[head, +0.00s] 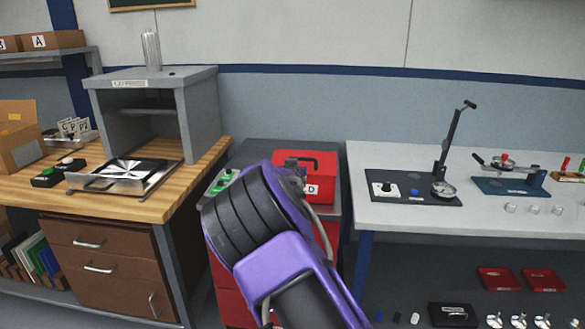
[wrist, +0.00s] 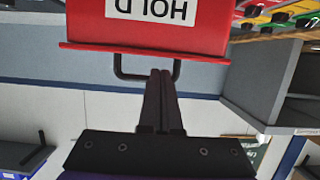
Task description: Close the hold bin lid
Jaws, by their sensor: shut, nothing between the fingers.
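The red hold bin (head: 322,190) stands on the grey-topped red cabinet between the two benches, partly hidden by my arm. Its lid (head: 291,155) looks down flat on the bin, with a black handle on top. In the wrist view the picture is upside down: the bin (wrist: 215,25) shows its HOLD label, the lid's edge (wrist: 90,50) lies along the bin, and the black handle (wrist: 117,66) sticks out from it. My gripper (wrist: 160,74) is shut and empty, its fingertips overlapping the handle in the picture. I cannot tell whether they touch it. The head view hides my fingers.
A wooden bench (head: 205,165) with a grey open-fronted box (head: 202,110) is at left. A white table (head: 400,220) with a lever fixture (head: 450,150) is at right. A green-marked tray (head: 222,180) sits left of the bin, close to my arm.

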